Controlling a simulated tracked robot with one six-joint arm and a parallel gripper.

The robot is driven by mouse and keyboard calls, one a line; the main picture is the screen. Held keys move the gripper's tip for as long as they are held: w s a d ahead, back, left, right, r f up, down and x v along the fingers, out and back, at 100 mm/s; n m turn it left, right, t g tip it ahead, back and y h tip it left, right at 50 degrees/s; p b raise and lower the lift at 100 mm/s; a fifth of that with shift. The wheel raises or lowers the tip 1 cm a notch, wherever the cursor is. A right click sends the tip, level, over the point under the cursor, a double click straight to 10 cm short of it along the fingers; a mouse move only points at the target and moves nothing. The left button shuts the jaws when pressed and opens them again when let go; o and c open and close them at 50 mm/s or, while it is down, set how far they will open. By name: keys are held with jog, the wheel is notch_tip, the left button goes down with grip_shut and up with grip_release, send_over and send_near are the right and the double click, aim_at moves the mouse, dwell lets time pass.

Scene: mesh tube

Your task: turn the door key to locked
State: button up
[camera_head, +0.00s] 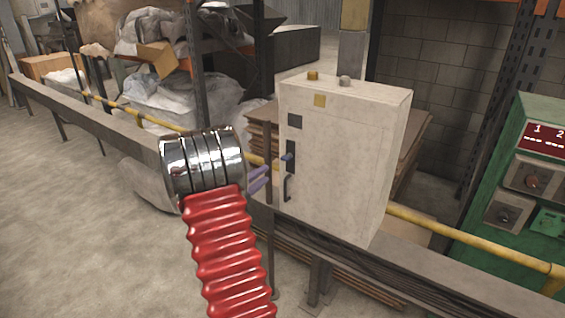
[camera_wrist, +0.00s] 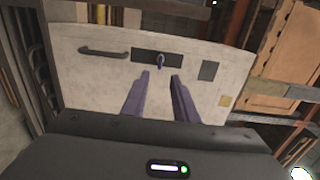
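The door key (camera_wrist: 161,61) is a small blue-grey piece standing out from a dark lock plate (camera_wrist: 143,55) on the front of a pale cabinet (camera_head: 345,160). In the head view the key (camera_head: 287,157) shows on the dark plate near the door's left edge. My gripper (camera_wrist: 160,76) has two purple fingers, apart, with nothing between them. They point at the door, and in the wrist view the key appears just beyond and between their tips. In the head view my gripper (camera_head: 260,178) is left of the key, partly hidden by my arm. I cannot tell if it touches the door.
A dark door handle (camera_head: 287,188) is below the lock plate. A dark square (camera_head: 295,121) and a yellow square (camera_head: 320,100) are above it. A yellow rail (camera_head: 470,240) and grey beam run past the cabinet. A green control panel (camera_head: 525,190) stands at right.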

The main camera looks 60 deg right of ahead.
aim_at(286, 158)
jog(key=s+d, duration=0.2)
jog(key=d, duration=1)
jog(key=shift+c, duration=0.7)
grip_shut()
